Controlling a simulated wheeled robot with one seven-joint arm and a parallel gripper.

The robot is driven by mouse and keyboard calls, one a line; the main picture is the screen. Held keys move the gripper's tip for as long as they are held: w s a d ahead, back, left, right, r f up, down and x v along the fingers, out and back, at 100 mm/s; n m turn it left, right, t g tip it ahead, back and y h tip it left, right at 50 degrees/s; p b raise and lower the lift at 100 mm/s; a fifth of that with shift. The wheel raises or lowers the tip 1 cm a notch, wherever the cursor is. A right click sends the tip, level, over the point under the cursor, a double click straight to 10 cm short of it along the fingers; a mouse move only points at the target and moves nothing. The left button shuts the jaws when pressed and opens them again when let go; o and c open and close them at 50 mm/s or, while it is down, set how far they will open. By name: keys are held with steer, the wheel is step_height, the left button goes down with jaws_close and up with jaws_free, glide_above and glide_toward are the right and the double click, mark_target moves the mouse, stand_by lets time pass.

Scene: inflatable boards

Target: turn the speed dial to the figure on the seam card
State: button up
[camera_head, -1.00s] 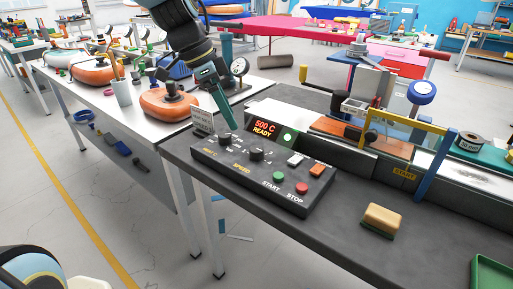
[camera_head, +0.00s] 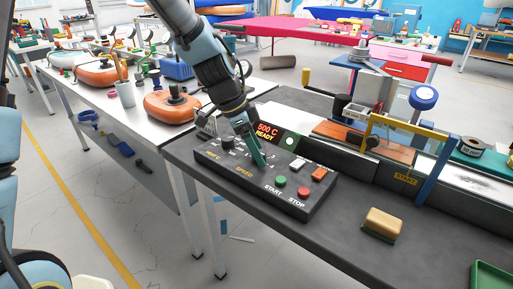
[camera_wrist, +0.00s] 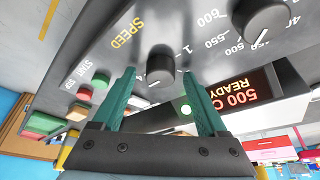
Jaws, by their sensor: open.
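The control box (camera_head: 225,165) on the dark bench carries two black dials. The speed dial (camera_wrist: 160,62) shows in the wrist view beside the yellow word SPEED, a white mark on its lower edge. My gripper (camera_wrist: 158,76) is open, its green fingertips on either side of this dial or just short of it; I cannot tell if they touch. In the head view my gripper (camera_head: 257,155) covers the speed dial. The heat dial (camera_head: 228,143) is left of it, also large in the wrist view (camera_wrist: 262,18).
The display (camera_head: 267,132) reads 500 C READY beside a lit green lamp (camera_head: 290,141). The green START button (camera_head: 281,181), red STOP button (camera_head: 303,193) and rocker switches are to the right. A tan block (camera_head: 382,223) lies on clear bench.

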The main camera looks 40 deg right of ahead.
jaws_close()
stand_by(0.6)
